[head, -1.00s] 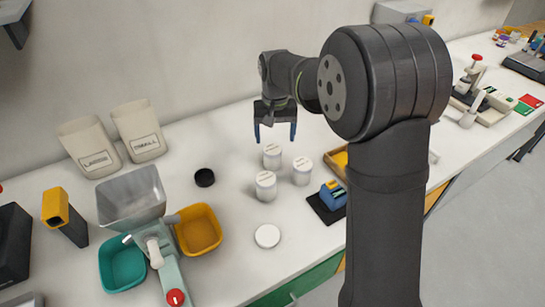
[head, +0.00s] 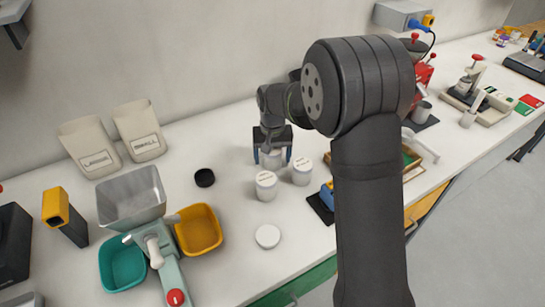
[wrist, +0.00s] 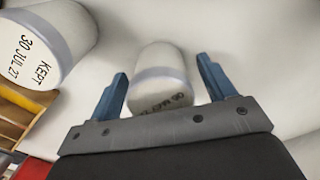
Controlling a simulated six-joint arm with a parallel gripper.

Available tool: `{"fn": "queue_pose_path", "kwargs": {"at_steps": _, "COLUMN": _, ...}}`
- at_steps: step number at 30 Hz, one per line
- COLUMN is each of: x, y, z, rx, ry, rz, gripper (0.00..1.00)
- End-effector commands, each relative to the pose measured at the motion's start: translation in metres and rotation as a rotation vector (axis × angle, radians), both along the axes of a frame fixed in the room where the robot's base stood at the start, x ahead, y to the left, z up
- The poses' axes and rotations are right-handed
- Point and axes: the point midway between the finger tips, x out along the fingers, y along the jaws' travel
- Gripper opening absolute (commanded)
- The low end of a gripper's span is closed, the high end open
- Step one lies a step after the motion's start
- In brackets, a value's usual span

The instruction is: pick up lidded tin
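Several white cylindrical tins stand upright on the bench. One lidded tin (head: 271,161) is at the back of the group, partly hidden by my gripper (head: 273,157). My gripper points down over it, open, with one blue finger on each side. In the wrist view this tin (wrist: 158,85) sits between the fingers (wrist: 161,68), with a visible gap on both sides. A second tin (head: 266,187) stands in front and a third tin (head: 302,172) to the right. A tin labelled "KEPT 30 JUL 27" (wrist: 48,42) fills the upper left of the wrist view.
A white disc (head: 267,236) and a black round cap (head: 204,177) lie nearby. A yellow bin (head: 198,230), teal bin (head: 123,263) and metal hopper (head: 131,197) are at left. A blue device (head: 327,194) and wooden tray (head: 413,167) are at right.

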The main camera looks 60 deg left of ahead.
Motion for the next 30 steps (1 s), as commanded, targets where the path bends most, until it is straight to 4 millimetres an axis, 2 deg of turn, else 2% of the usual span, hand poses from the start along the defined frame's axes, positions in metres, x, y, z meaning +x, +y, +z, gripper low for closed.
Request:
{"fn": "queue_pose_path", "kwargs": {"at_steps": 1, "x": 0.0, "y": 0.0, "z": 0.0, "rx": 0.0, "ry": 0.0, "rz": 0.0, "gripper": 0.66}}
{"fn": "queue_pose_path", "kwargs": {"at_steps": 7, "x": 0.0, "y": 0.0, "z": 0.0, "rx": 0.0, "ry": 0.0, "rz": 0.0, "gripper": 0.27}}
{"fn": "queue_pose_path", "kwargs": {"at_steps": 19, "x": 0.0, "y": 0.001, "z": 0.008, "rx": 0.003, "ry": 0.0, "rz": 0.0, "gripper": 0.26}}
{"fn": "queue_pose_path", "kwargs": {"at_steps": 26, "x": 0.0, "y": 0.001, "z": 0.041, "rx": 0.004, "ry": -0.001, "rz": 0.0, "gripper": 0.26}}
{"fn": "queue_pose_path", "kwargs": {"at_steps": 30, "x": 0.02, "y": -0.02, "z": 0.059, "rx": 0.003, "ry": -0.001, "rz": -0.005, "gripper": 0.26}}
